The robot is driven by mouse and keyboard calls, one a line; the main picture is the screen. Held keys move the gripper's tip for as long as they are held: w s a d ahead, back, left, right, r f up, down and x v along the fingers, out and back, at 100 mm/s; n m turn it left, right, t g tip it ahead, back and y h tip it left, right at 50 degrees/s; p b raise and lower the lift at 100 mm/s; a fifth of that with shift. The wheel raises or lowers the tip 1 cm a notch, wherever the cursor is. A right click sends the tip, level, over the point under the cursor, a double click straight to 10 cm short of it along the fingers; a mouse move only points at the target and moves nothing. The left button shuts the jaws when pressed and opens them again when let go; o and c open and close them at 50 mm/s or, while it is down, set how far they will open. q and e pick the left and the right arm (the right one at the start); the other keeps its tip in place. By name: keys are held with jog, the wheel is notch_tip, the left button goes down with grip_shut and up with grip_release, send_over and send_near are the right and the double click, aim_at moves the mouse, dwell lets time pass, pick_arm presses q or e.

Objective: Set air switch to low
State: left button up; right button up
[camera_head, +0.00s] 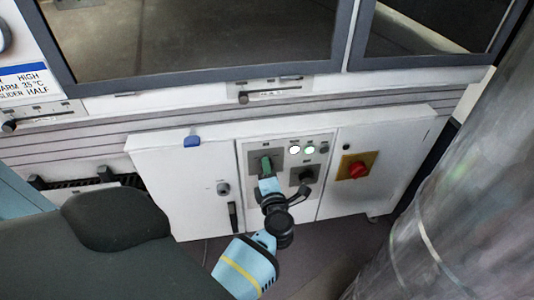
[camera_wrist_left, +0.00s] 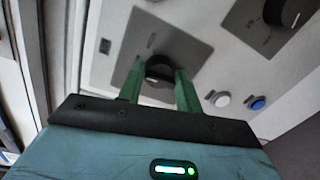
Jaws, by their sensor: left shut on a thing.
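My left gripper (camera_head: 266,162) reaches up to the control panel (camera_head: 325,168) on the white cabinet, its green fingertips over the left grey switch plate. In the left wrist view, the gripper (camera_wrist_left: 159,82) has its two green fingers on either side of a dark round knob (camera_wrist_left: 159,70), shut on it. The fingers hide parts of the knob, and I cannot read its setting or label. A second black knob (camera_head: 303,177) sits to the right in the head view; a free knob also shows at the top right of the wrist view (camera_wrist_left: 283,12). My right gripper is out of view.
A red rotary switch (camera_head: 357,170) on a yellow plate is further right. A blue tab (camera_head: 192,141) is on the cabinet at left. A large grey cylindrical surface (camera_head: 440,190) fills the right side.

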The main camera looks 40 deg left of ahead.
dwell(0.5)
pick_arm(q)
jog(key=o, duration=0.7)
jog(key=shift+c, duration=0.2)
jog(key=shift+o, duration=1.4)
